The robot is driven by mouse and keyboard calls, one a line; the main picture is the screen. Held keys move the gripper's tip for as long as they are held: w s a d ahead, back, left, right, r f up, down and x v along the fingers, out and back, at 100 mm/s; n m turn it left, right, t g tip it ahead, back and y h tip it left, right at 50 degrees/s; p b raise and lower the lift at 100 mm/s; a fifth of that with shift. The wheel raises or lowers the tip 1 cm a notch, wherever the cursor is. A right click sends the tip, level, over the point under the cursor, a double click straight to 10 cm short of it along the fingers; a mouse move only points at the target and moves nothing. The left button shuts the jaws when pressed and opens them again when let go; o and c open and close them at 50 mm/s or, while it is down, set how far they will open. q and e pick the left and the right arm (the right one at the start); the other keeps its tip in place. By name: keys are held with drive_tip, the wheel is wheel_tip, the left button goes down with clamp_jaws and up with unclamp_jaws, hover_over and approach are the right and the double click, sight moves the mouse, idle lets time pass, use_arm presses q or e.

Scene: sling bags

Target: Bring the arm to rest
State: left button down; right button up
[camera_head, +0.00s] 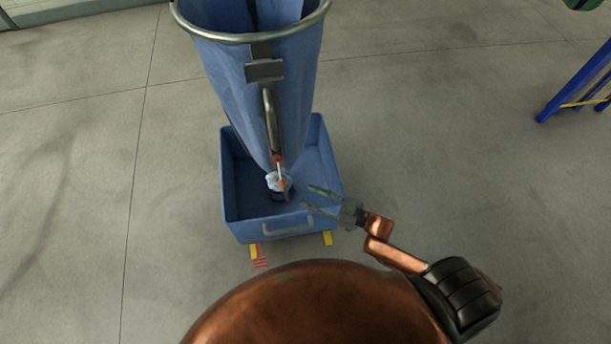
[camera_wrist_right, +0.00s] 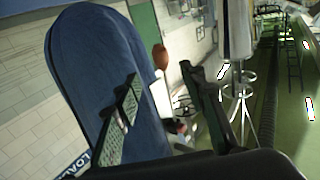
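My right gripper (camera_head: 309,197) comes in from the lower right in the head view. Its two thin fingers are apart, with nothing between them. It is just right of the tied lower end of the blue sling bag (camera_head: 225,75), over the right side of the blue bin (camera_head: 231,195) as seen from above; I cannot tell the height gap. In the right wrist view my right gripper (camera_wrist_right: 159,72) also has its fingers spread, with the blue bag (camera_wrist_right: 85,60) behind the left finger. My left gripper is not in view.
The bag hangs from a metal ring (camera_head: 250,38) above the bin. A blue-legged stand (camera_head: 578,85) is at the right edge, and part of a green object (camera_head: 582,4) shows in the top right corner. The grey floor (camera_head: 440,130) between is clear.

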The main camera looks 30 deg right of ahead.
drive_tip(key=shift+f, duration=0.1)
drive_tip(key=s+d+f+m+g+h+p, duration=0.1)
drive_tip(key=s+d+f+m+h, duration=0.15)
drive_tip(key=d+f, duration=0.45)
drive_tip(key=s+d+f+m+g+h+p, duration=0.15)
drive_tip(key=f+h, duration=0.25)
drive_tip(key=f, duration=0.7)
drive_tip(key=s+d+f+g+h, duration=0.3)
drive_tip(key=s+d+f, duration=0.2)
drive_tip(key=s+f, duration=0.75)
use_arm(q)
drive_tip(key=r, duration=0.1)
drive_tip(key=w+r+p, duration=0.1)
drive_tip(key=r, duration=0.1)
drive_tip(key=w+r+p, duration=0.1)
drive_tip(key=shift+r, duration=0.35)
use_arm(e)
drive_tip(key=s+a+f+g, duration=0.1)
drive_tip(key=s+f, duration=0.3)
drive_tip(key=s, duration=0.6)
drive_tip(key=s+a+f+m+g+h, duration=0.1)
drive_tip(key=s+f+g, duration=0.3)
drive_tip(key=s, duration=0.7)
drive_tip(key=s+a+f+m+g, duration=0.1)
drive_tip(key=s+a+f+g, duration=0.1)
drive_tip(key=s, duration=0.9)
wheel_tip(320, 180, down, 2)
drive_tip(key=shift+f+g+h, duration=0.15)
drive_tip(key=shift+g+h, duration=0.2)
drive_tip(key=shift+g, duration=0.3)
